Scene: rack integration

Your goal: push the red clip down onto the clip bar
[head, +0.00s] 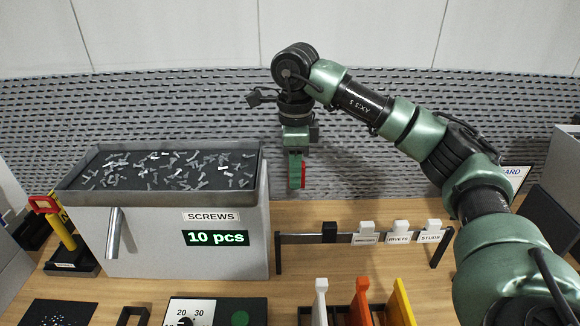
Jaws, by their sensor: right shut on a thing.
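My right gripper (295,172) points down in the middle of the head view, above and behind the clip bar. It is shut on the red clip (303,175), which shows as a narrow red strip at the fingers' right side; the fingers hide the rest. The clip bar (300,239) is a dark rail on two posts. The bar's left stretch is bare. The red clip appears apart from the bar. My left gripper is not in view.
A grey screw bin (160,240) with a "10 pcs" display (216,238) stands left of the bar. A yellow tool with a red handle (60,225) stands at far left. White, orange (361,300) and yellow (402,302) upright pieces stand in front.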

